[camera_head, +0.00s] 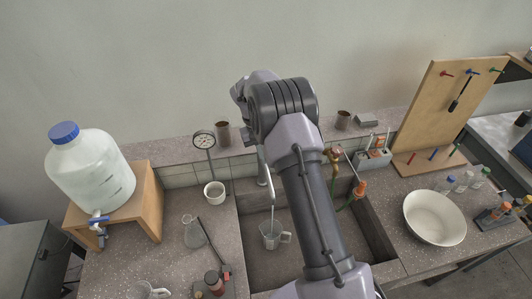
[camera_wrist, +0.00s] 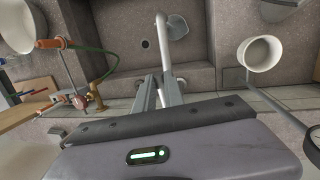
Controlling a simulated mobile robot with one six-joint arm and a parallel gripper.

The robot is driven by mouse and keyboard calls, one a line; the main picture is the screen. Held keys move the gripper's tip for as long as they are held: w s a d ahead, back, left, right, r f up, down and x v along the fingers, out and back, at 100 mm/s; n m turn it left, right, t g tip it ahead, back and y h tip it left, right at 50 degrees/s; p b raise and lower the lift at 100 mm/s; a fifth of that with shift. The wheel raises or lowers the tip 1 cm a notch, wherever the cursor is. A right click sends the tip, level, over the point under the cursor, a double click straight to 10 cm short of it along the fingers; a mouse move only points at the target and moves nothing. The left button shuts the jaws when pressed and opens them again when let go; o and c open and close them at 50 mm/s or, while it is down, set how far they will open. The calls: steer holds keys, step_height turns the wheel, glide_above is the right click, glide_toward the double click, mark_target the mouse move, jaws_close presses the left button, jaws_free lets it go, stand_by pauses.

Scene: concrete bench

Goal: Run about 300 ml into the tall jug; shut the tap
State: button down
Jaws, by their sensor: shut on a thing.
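A grey jug (camera_head: 270,236) with a handle stands upright in the sink, below the thin curved spout of the tap (camera_head: 271,190). I cannot make out a water level in it or whether water is running. A second, clear jug (camera_head: 146,291) is cut off at the lower edge. My gripper is hidden behind my arm in the head view. In the wrist view my gripper (camera_wrist: 165,92) points at the tap, its fingers closed around a part at the base of the spout (camera_wrist: 166,58). The fingers hide the gripped part.
A large bottle (camera_head: 92,172) with a blue tap sits on a wooden stand at left. A white bowl (camera_head: 434,218), a pegboard (camera_head: 438,110) and a hose fitting (camera_head: 335,157) are at right.

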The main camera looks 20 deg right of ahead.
steer(key=c, duration=1.4)
jaws_free()
steer(key=shift+c, duration=0.2)
steer(key=p+v, duration=0.3)
steer(key=v, duration=1.4)
steer(key=shift+r, duration=0.25)
